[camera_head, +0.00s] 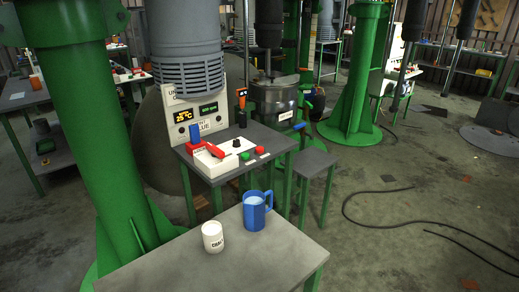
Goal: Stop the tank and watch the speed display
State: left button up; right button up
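The speed display (208,108) glows green on the upright white panel, and its small text looks like an rpm reading that I cannot read surely. An orange temperature display (183,115) beside it seems to show 25°C. Neither gripper is in view.
A front table (270,262) holds a white labelled cup (212,237) and a blue mug (256,212). A thick green column (85,120) blocks the left, and another (358,80) stands behind. A small stool (314,160) is right of the control table. Black cables (365,193) lie on otherwise open floor.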

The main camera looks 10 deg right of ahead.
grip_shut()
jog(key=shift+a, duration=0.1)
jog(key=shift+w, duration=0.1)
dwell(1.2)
